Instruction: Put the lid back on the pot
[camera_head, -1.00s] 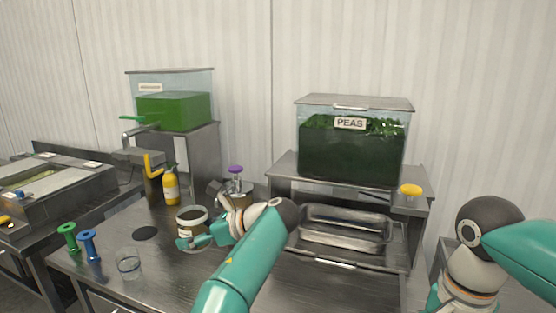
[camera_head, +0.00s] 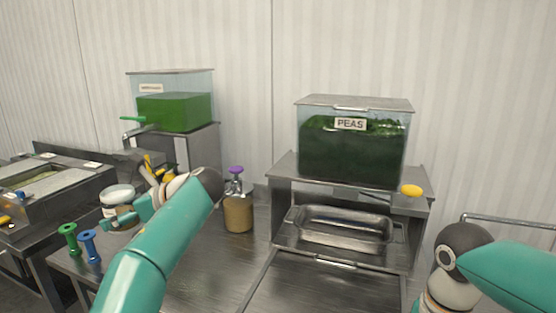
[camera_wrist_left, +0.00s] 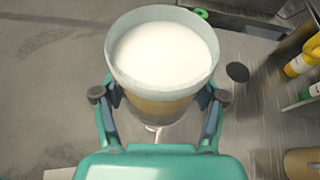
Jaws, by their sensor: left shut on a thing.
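My left gripper (camera_wrist_left: 160,108) is shut on a round pot (camera_wrist_left: 155,98) with a pale rim and a tan lower body. The pot (camera_head: 117,196) also shows in the head view, upright at the left side of the table. Its top looks white; I cannot tell whether this is a lid or its contents. A flat black disc (camera_wrist_left: 237,72) lies on the table beside the pot in the left wrist view; I cannot tell whether it is a lid. My right arm shows at the right, but its gripper is out of view.
Green (camera_head: 68,237) and blue (camera_head: 89,245) spools stand at the table's left front. A brown jar with a purple top (camera_head: 238,212) stands behind. A metal tray (camera_head: 343,240) sits under the peas bin (camera_head: 352,148). The table's middle is clear.

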